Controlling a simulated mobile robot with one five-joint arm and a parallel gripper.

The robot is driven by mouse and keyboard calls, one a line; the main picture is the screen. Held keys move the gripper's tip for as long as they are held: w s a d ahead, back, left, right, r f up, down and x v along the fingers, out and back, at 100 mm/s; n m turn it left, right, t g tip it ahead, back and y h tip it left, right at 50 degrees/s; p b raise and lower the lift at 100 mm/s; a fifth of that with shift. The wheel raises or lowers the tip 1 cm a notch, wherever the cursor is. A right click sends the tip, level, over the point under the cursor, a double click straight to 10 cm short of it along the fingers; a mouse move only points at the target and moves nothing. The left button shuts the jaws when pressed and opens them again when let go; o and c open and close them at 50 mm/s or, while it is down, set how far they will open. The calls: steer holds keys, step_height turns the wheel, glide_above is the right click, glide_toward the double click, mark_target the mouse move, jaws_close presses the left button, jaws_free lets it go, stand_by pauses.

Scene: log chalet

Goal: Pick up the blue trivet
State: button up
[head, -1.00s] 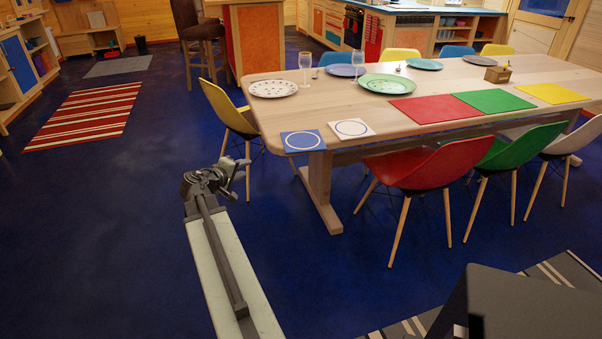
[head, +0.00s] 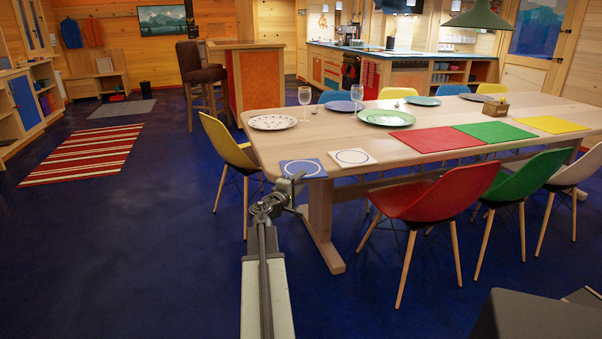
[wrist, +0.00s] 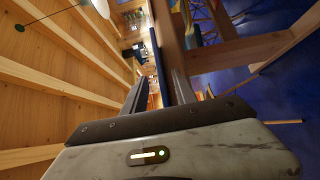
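The blue trivet (head: 303,169) is a flat blue square with a white ring. It lies at the near left corner of the wooden table (head: 345,190), its front at the table edge. My gripper (head: 294,181) is at the front edge of the trivet. In the wrist view, the trivet (wrist: 159,65) shows edge-on as a thin blue strip between the two fingers of my gripper (wrist: 159,85). The fingers are apart, with a visible gap on the left side of the strip. Contact on the right side is hard to tell.
A white trivet (head: 352,157) with a blue ring lies just right of the blue one. A spotted plate (head: 272,122) and a wine glass (head: 305,97) stand behind. A red chair (head: 430,200) is to the right, a yellow chair (head: 228,150) to the left.

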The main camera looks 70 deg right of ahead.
mark_target(303, 179)
steer(key=d, duration=0.3)
steer(key=shift+s+d+f, duration=0.1)
steer(key=shift+s+d, duration=0.05)
steer(key=shift+d, duration=0.1)
steer(key=shift+a, duration=0.1)
jaws_close()
stand_by(0.9)
